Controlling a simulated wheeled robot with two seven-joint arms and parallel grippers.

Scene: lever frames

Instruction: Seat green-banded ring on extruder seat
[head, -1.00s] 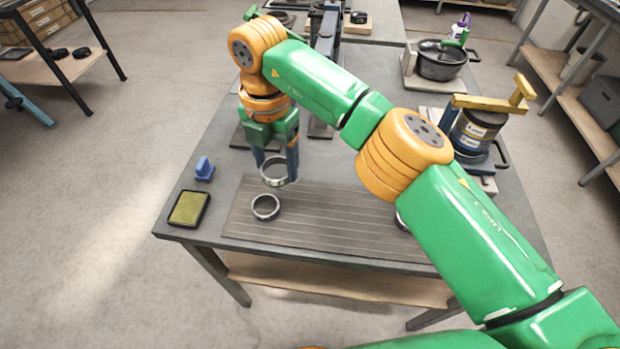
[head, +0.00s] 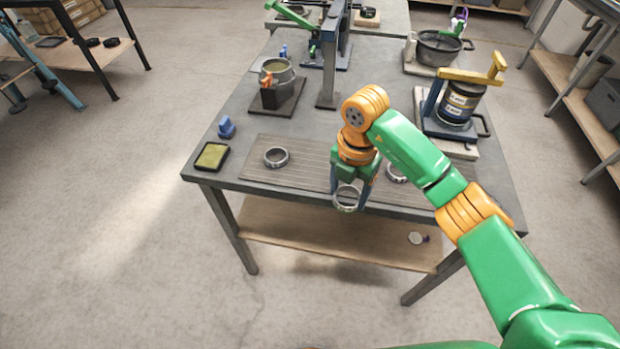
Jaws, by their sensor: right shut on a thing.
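My right gripper (head: 350,191) is shut on a metal ring (head: 346,208), held at the front edge of the slatted mat (head: 305,177). The ring's band colour is too small to tell. A second ring (head: 276,157) lies on the left part of the mat. A third ring (head: 397,172) lies right of my gripper, partly hidden by my arm. No green band is clear on either. I cannot tell which fixture has the extruder seat; a grey upright frame (head: 329,75) stands behind the mat. My left gripper is not in view.
A pot on a dark base (head: 277,72) stands back left. A yellow-levered press with a dark can (head: 460,103) and a black pan (head: 438,47) stand right. A blue block (head: 226,128) and a green-topped pad (head: 212,156) lie left. The table centre is clear.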

